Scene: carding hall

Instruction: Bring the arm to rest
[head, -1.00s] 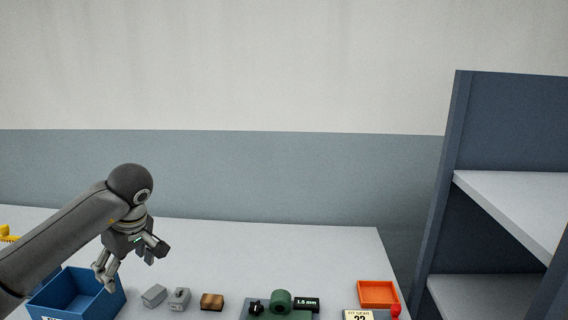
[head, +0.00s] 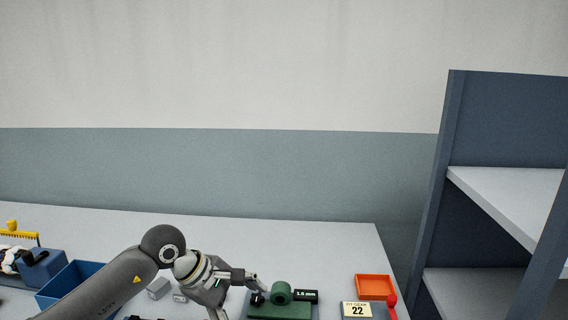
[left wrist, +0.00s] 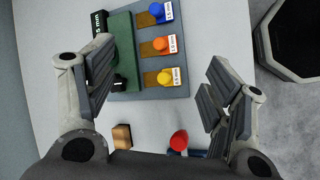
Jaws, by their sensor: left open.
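My left gripper (head: 238,297) is low over the table in the head view, left of the green device (head: 280,311). It also shows in the left wrist view (left wrist: 152,88), with its fingers spread wide and nothing between them in its grasp. Below the fingers lies a grey board (left wrist: 181,88) with a green strip (left wrist: 126,50) and blue, orange and yellow knobs. A brown block (left wrist: 122,137) and a red knob (left wrist: 179,140) lie nearer the wrist. My right gripper is in neither view.
A blue bin (head: 68,277) and grey blocks (head: 158,288) are on the left part of the table (head: 310,240). An orange tray (head: 375,276) and a "22" sign (head: 356,311) are on the right. A dark blue shelf (head: 500,120) stands right. The table's back is clear.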

